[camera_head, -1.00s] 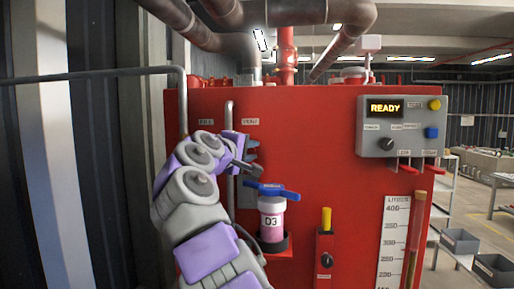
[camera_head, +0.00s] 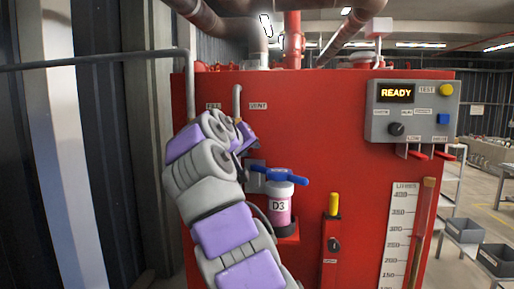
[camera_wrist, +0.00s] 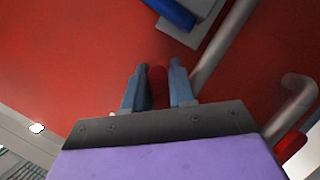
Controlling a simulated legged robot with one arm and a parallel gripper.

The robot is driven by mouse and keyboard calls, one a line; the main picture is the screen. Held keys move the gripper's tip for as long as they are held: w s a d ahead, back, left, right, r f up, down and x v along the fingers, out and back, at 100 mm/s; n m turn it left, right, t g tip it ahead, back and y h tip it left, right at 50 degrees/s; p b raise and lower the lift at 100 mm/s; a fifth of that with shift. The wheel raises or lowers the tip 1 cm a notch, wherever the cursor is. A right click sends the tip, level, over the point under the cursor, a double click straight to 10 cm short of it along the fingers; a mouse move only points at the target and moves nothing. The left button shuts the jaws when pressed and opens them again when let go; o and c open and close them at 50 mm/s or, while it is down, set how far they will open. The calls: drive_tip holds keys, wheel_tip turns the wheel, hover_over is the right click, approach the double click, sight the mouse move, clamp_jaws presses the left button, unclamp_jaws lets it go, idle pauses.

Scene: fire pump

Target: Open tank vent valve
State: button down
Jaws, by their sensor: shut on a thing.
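The red tank (camera_head: 330,140) carries a VENT label (camera_head: 258,106) and a grey pipe (camera_head: 237,100) beside it. My gripper (camera_wrist: 157,78) is shut on a dark red handle (camera_wrist: 158,88) between its blue-grey fingers in the wrist view. This looks like the vent valve handle, but its link to the pipe is hidden. In the head view my gripper (camera_head: 247,150) is close to the tank front below the VENT label. My own arm hides most of the grasp there. Grey piping (camera_wrist: 225,42) runs right of the fingers in the wrist view.
A grey panel (camera_head: 411,112) reads READY. A yellow-topped red lever unit (camera_head: 333,235) and a litres scale (camera_head: 398,235) are further right. A ribbed wall is at left.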

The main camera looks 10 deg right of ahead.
drive_tip(key=shift+a+r, duration=0.35)
drive_tip(key=shift+r, duration=0.05)
drive_tip(key=c, duration=1.1)
unclamp_jaws()
drive_tip(key=shift+a, duration=0.15)
drive_tip(key=shift+o, duration=0.5)
drive_tip(key=shift+s+f, duration=0.1)
drive_tip(key=shift+f, duration=0.05)
drive_tip(key=shift+d+f, duration=0.2)
